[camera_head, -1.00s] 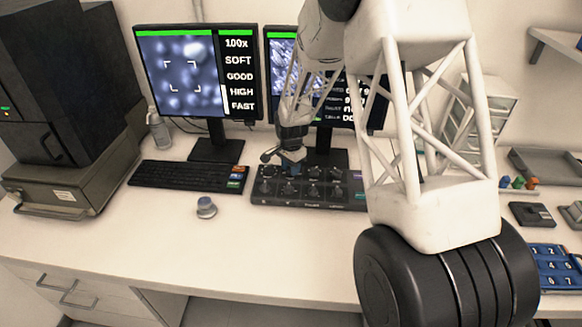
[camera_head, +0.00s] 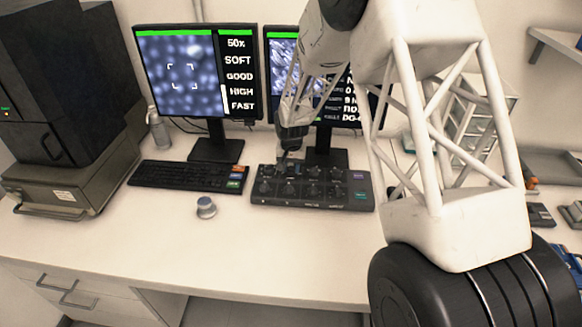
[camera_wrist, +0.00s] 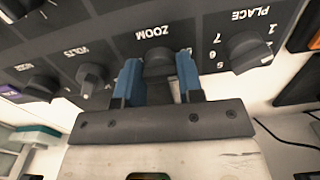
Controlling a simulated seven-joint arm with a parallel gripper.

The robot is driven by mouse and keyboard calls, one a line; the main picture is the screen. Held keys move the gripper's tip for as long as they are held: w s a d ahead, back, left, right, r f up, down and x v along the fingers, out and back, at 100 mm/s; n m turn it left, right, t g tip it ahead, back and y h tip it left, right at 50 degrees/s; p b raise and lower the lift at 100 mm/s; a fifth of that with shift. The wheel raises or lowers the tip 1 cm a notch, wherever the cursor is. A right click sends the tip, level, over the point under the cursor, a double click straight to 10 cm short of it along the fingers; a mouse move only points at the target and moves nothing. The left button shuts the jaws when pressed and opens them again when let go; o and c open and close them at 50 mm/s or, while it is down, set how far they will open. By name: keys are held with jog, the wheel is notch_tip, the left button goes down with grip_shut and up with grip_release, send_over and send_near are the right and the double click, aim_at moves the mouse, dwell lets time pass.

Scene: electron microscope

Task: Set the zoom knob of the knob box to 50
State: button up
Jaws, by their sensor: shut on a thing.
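The knob box (camera_head: 343,199) is a dark panel with two rows of round knobs on the desk in front of the monitors. In the wrist view my gripper (camera_wrist: 160,80) has its two blue fingers on either side of the zoom knob (camera_wrist: 158,62), under the printed word ZOOM, and is shut on it. In the head view my gripper (camera_head: 288,160) is at the back left of the box, its fingers small and partly hidden.
A black keyboard (camera_head: 187,176) lies left of the box. Other knobs sit close to my fingers: PLACE (camera_wrist: 250,50) and VOLTS (camera_wrist: 92,77).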

aim_at(292, 168)
jog(key=shift+n, duration=1.3)
jog(key=o, duration=0.9)
jog(key=shift+r, duration=3.9)
jog(key=shift+d+r, duration=0.1)
